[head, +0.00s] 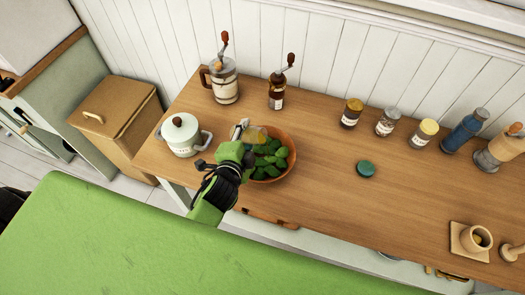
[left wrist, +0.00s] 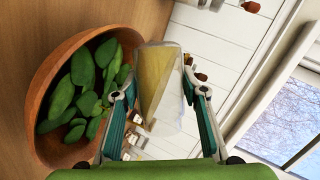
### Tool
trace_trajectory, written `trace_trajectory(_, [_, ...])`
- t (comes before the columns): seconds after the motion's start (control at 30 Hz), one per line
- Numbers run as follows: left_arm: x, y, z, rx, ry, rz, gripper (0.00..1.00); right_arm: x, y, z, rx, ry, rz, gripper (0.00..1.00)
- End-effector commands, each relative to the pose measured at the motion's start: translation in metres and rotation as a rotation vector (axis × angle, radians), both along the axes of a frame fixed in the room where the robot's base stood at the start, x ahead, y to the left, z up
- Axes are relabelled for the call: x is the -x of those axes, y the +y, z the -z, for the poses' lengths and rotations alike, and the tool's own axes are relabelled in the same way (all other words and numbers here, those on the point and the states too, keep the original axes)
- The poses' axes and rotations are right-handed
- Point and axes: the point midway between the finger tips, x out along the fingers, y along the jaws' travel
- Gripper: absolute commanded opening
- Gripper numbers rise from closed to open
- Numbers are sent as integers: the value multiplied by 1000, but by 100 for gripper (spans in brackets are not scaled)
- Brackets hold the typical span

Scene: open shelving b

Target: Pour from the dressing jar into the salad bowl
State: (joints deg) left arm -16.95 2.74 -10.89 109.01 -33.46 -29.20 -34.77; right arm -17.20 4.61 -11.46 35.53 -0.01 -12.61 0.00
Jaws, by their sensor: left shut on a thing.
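My left gripper (head: 243,131) is shut on the dressing jar (head: 256,134), a clear jar with yellow dressing in it. The jar is held above the back left of the salad bowl (head: 287,143). In the left wrist view, the jar (left wrist: 158,85) sits between the two fingers (left wrist: 160,92) and looks tipped over, with the dressing gathered on its bowl side. The round orange-brown bowl (left wrist: 42,85) holds green leaves (left wrist: 85,85). I see no clear stream of dressing. My right gripper is not in view.
A white lidded pot (head: 183,138) stands left of the bowl, with two grinders (head: 224,85) (head: 277,92) behind. A teal lid (head: 366,168) lies to the right. Several jars (head: 385,125) line the back. The wooden top (head: 340,220) is clear at centre front.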

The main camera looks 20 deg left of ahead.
Motion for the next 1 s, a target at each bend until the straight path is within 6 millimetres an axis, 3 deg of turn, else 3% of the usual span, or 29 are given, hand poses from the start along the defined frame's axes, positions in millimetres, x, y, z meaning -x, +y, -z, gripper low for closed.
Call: trace_trajectory(1.0, [0, 0, -5, -52, -13, 0, 5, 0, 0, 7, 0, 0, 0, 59])
